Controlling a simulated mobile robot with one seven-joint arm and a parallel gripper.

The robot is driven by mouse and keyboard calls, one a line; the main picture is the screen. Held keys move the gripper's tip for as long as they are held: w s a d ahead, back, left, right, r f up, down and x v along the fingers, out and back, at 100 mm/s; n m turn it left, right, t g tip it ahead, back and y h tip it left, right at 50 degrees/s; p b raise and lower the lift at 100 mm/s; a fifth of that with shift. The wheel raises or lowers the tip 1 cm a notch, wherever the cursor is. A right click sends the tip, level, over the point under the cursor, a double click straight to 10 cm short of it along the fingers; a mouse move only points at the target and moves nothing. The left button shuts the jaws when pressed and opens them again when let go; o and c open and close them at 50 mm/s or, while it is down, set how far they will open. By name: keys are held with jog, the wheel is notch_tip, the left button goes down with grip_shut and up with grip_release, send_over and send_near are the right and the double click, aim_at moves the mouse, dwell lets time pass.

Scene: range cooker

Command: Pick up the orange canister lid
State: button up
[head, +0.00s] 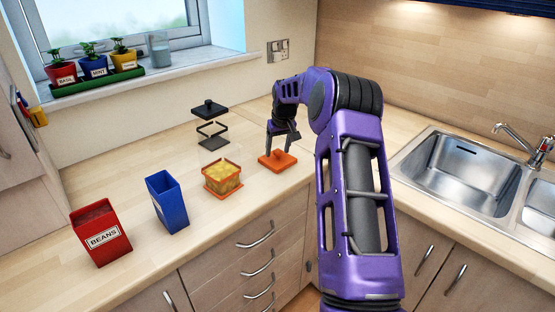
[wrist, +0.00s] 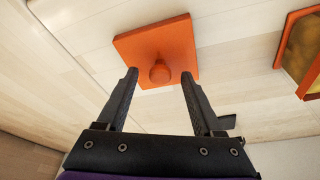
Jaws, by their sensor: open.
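The orange canister lid (head: 279,161) is a flat square with a round knob, lying on the wooden worktop. It also shows in the wrist view (wrist: 148,38), at the top middle, with its knob pointing toward the camera. My gripper (head: 280,152) is open and empty, with its fingers pointing down at the lid in the head view. In the wrist view its fingertips (wrist: 160,76) are spread on either side of the knob's line, near the lid's near edge. I cannot tell whether they touch the lid.
An orange-framed canister with yellow contents (head: 222,178) stands left of the lid. A black canister frame (head: 212,133), a blue canister (head: 167,203) and a red beans canister (head: 101,235) stand further left. A sink (head: 455,175) is at the right.

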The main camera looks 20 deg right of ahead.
grip_shut()
dwell(0.3)
